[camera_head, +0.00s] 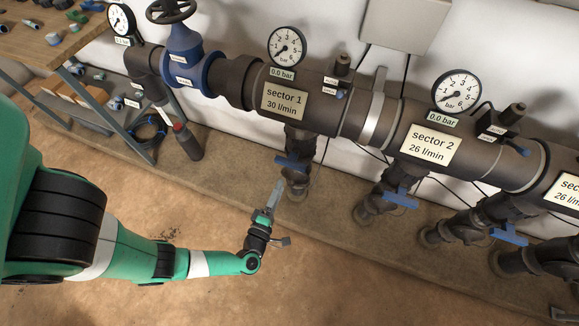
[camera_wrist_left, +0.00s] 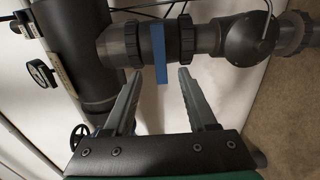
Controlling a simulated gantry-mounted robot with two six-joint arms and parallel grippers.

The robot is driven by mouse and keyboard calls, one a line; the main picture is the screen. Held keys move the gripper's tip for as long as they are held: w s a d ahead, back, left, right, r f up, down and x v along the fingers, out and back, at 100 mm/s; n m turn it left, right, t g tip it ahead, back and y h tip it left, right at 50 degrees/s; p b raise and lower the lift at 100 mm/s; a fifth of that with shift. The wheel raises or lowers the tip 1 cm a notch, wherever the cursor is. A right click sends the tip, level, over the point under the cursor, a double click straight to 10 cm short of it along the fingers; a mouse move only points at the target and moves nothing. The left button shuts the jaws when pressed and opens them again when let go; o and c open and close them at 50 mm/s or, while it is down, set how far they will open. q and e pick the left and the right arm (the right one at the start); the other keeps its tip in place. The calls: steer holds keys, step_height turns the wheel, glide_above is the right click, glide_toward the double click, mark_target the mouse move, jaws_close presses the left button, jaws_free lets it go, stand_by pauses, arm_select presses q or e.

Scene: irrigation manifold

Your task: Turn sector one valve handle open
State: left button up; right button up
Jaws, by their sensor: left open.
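The sector 1 valve handle (camera_head: 293,163) is a blue lever on the vertical branch pipe below the label reading "sector 1, 30 l/min" (camera_head: 284,102). My left gripper (camera_head: 277,190) is in front of and slightly below it, with its fingers pointing up towards the valve. In the left wrist view the blue handle (camera_wrist_left: 160,52) is a narrow upright strip on the dark valve body. The gripper's two fingers (camera_wrist_left: 159,76) are apart, and the handle's near end shows in the gap between the tips. Whether a finger touches it cannot be told. My right gripper is out of view.
The sector 2 valve (camera_head: 401,197) and another blue-handled valve (camera_head: 509,235) stand to the right. The sector 1 gauge (camera_head: 287,46) reads near zero. A blue main valve (camera_head: 186,57) stands at upper left, beside a cluttered bench. The floor in front is clear.

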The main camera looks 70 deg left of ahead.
mark_target(289, 166)
arm_select(q)
steer(key=b+x, duration=0.2)
steer(key=x, duration=0.7)
steer(key=shift+a, duration=0.1)
jaws_close()
